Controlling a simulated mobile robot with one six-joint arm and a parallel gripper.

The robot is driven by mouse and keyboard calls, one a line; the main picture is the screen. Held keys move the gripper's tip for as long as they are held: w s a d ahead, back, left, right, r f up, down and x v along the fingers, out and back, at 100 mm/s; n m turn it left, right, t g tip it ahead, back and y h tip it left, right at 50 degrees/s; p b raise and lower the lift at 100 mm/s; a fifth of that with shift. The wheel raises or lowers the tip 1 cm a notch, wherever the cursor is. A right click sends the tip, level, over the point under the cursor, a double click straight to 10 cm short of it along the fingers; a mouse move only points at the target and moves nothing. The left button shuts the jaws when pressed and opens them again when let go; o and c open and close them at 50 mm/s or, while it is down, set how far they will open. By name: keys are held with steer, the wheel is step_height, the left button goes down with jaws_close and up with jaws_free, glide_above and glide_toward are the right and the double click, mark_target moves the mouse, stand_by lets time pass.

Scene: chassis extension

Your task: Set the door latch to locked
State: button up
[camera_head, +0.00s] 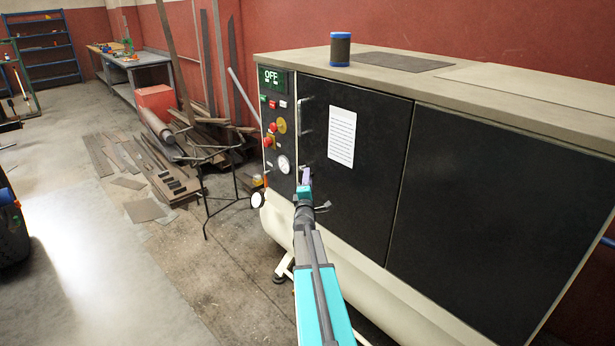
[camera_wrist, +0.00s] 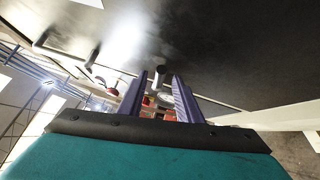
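The black door (camera_head: 356,160) of the beige cabinet is closed, with a long handle (camera_head: 302,122) along its left edge. My gripper (camera_head: 306,176) is at the lower left part of this door, in front of its edge. In the wrist view my two purple fingers (camera_wrist: 160,82) are apart. A small dark grey peg (camera_wrist: 161,72), which looks like the door latch, shows between the fingertips. I cannot tell whether the fingers touch it or which setting it is in. In the head view my gripper hides this spot. The handle also shows in the wrist view (camera_wrist: 60,53).
Left of the door is a control panel (camera_head: 276,125) with an OFF display, a gauge and red and yellow knobs. A blue-rimmed cylinder (camera_head: 340,50) stands on the cabinet top. Open floor (camera_head: 110,270) is front left.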

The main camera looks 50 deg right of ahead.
steer(key=shift+x, duration=0.95)
jaws_close()
